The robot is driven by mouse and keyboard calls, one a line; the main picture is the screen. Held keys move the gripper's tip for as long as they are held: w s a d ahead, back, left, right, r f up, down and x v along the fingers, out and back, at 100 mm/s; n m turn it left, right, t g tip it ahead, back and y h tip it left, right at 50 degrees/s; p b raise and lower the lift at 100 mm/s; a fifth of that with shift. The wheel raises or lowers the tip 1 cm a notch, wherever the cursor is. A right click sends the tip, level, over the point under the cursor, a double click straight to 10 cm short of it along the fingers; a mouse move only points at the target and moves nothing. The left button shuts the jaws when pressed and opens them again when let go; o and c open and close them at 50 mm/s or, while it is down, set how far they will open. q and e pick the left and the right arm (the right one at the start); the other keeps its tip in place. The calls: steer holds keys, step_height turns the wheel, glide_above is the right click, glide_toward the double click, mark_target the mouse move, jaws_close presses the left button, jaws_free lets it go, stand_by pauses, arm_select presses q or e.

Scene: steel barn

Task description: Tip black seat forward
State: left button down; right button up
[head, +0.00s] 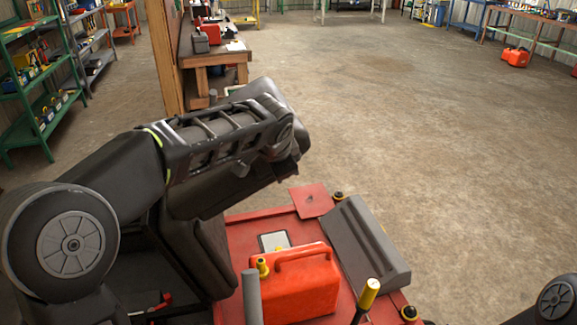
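The black seat (200,262) is on the left side of a red machine (240,235). A dark padded part (272,98), which looks like part of the same seat, shows behind my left arm. My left arm comes in from the left and crosses in front of the seat. My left gripper (268,155) is at the seat, close to or against it; I cannot tell whether it touches. Its fingers are dark against the black seat, and their opening is not clear. My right gripper is out of view; only a piece of my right arm shows at the bottom right.
A wooden workbench (215,58) and green shelf (35,85) stand behind. The concrete floor (430,130) to the right is clear.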

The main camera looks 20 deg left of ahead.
arm_select(q)
steer(key=shift+s+a, duration=0.15)
steer(key=shift+a, duration=0.05)
steer(key=c, duration=1.7)
jaws_free()
steer(key=shift+r, duration=0.1)
steer(key=shift+r, duration=0.1)
steer(key=shift+s+d+r, duration=0.1)
steer(key=shift+s+r, duration=0.2)
steer(key=shift+r, duration=0.25)
steer(key=b+v, duration=0.1)
steer(key=v, duration=0.5)
steer(key=shift+s+d+b, duration=0.1)
steer(key=shift+s+b, duration=0.2)
